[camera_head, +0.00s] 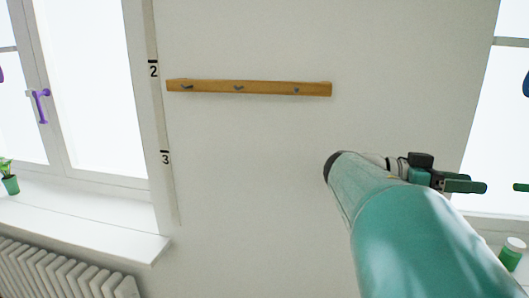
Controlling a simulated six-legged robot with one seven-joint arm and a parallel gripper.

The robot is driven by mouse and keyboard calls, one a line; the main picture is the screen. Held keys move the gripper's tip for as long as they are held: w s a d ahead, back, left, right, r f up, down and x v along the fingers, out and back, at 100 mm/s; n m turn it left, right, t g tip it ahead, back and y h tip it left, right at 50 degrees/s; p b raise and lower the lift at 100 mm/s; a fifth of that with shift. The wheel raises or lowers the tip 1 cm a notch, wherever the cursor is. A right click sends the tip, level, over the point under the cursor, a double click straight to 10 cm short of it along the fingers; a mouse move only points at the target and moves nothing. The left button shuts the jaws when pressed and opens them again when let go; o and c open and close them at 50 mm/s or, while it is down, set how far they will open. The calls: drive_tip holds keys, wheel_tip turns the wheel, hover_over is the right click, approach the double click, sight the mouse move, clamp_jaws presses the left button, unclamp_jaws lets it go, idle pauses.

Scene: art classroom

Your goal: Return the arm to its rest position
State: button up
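My teal arm rises from the bottom right of the head view and reaches up and away, in front of the white wall. My gripper (464,186) is at its far end, near the right edge of the view, with dark green finger parts pointing right. It is seen side-on and small, so I cannot tell how far apart the fingers are. I see nothing held in it. A small green piece is cut off at the right edge, level with the fingers; I cannot tell whether it belongs to the gripper.
A wooden hook rail (260,88) is on the wall, its hooks bare. Left are a window with a purple handle (41,106), a sill (90,222) with a potted plant (10,184), and a radiator (62,275). A green jar (512,254) stands lower right by another window.

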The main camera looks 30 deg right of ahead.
drive_tip(key=w+a+f+n+t+y, duration=0.3)
drive_tip(key=w+a+f+n+t, duration=0.1)
drive_tip(key=a+f+n+t, duration=0.35)
drive_tip(key=w+a+f+n+t+y, duration=0.35)
drive_tip(key=a+f+n, duration=0.35)
drive_tip(key=a+f, duration=0.25)
drive_tip(key=a+f+n+t+y, duration=0.1)
drive_tip(key=a+n+t+y, duration=0.1)
drive_tip(key=a, duration=0.4)
drive_tip(key=w+a+f+n+t+y, duration=0.1)
drive_tip(key=a+f+n+t+y, duration=0.1)
drive_tip(key=a+n, duration=0.2)
drive_tip(key=w+a+f+n+t+y, duration=0.1)
drive_tip(key=a+f+n+t+y, duration=0.1)
drive_tip(key=a, duration=0.8)
drive_tip(key=shift+w+n+y, duration=0.25)
drive_tip(key=shift+n+y, duration=0.3)
drive_tip(key=shift+n, duration=0.2)
drive_tip(key=shift+d, duration=0.1)
